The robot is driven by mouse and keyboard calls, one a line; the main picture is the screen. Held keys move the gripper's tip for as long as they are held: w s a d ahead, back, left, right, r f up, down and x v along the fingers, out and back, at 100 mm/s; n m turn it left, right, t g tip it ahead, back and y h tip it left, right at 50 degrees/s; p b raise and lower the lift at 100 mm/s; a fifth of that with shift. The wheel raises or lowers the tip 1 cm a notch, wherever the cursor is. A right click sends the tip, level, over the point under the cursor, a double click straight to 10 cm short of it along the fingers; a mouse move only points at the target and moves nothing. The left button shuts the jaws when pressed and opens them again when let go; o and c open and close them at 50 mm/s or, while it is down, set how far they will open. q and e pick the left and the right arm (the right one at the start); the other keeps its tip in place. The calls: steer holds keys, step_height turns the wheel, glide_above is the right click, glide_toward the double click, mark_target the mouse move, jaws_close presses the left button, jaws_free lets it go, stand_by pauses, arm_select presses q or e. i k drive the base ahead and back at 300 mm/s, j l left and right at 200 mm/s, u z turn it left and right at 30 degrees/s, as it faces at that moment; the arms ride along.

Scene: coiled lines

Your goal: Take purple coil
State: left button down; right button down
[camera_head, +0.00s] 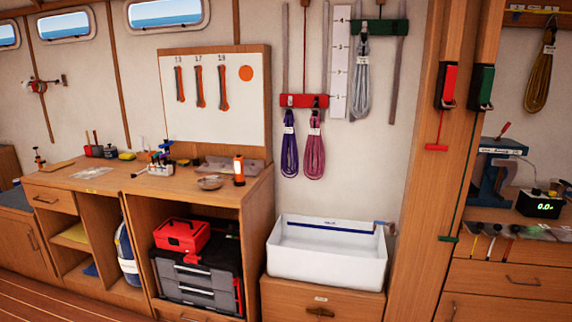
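The purple coil (289,156) hangs from the left side of a red hanger bar (304,101) on the wall, with a white tag near its top. A pink-magenta coil (314,158), also tagged, hangs close beside it on the right under the same bar. Both hang clear above a white bin. Neither of my grippers is in view.
The white bin (325,272) stands on a wooden cabinet below the coils. A grey coil (361,85) hangs from a green bar (379,27) at upper right. A wooden workbench (120,182) with tools stands left; a wooden post (420,190) stands right.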

mark_target(288, 130)
steer(key=i+u, duration=0.25)
steer(key=u, duration=0.2)
steer(key=i+l+u, duration=0.25)
steer(key=u, duration=0.2)
steer(key=i+l+u, duration=0.15)
steer(key=i+l, duration=0.2)
steer(key=i+l+u, duration=0.15)
steer(key=i+l, duration=0.15)
steer(key=l, duration=0.15)
